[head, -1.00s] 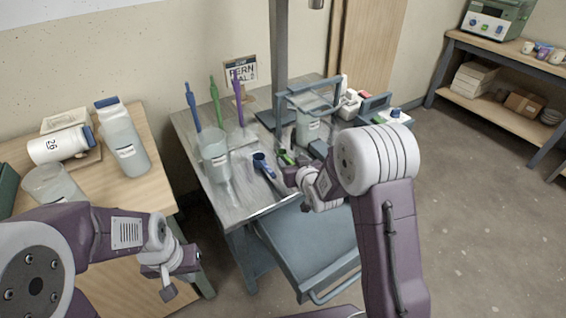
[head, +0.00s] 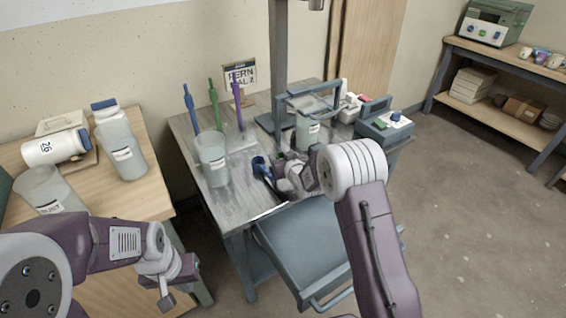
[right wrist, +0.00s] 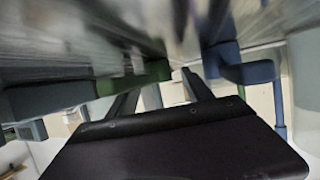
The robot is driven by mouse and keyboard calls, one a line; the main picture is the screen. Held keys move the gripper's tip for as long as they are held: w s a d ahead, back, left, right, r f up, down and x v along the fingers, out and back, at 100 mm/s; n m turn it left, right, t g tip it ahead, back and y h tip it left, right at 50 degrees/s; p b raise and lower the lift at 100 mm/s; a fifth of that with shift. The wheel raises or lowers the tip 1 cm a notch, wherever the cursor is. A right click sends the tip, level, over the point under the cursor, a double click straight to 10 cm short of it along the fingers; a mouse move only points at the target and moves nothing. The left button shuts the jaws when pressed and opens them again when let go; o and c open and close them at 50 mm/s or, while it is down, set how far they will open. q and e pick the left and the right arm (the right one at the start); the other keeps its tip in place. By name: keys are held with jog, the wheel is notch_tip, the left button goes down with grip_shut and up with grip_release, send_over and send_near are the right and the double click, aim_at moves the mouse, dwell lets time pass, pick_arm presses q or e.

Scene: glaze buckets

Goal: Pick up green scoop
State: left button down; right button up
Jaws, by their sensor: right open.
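A green scoop (head: 280,157) is mostly hidden behind my right gripper (head: 281,172) on the grey work table in the head view. In the right wrist view a green part (right wrist: 150,73) shows close by the fingertips of my right gripper (right wrist: 160,97); I cannot tell whether it lies between them. The right gripper is open and low over the table top. A blue scoop (head: 259,165) lies just left of it, and also shows in the right wrist view (right wrist: 243,68). My left gripper (head: 178,278) hangs at the lower left, away from the scoops; its jaws are unclear.
A clear container (head: 213,160) stands left of the scoops. Blue, green and purple upright tools (head: 213,102) stand behind. A framed stand with a bucket (head: 307,130) is just behind the right gripper. A side table (head: 100,195) holds several containers.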

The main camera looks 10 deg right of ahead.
grip_shut()
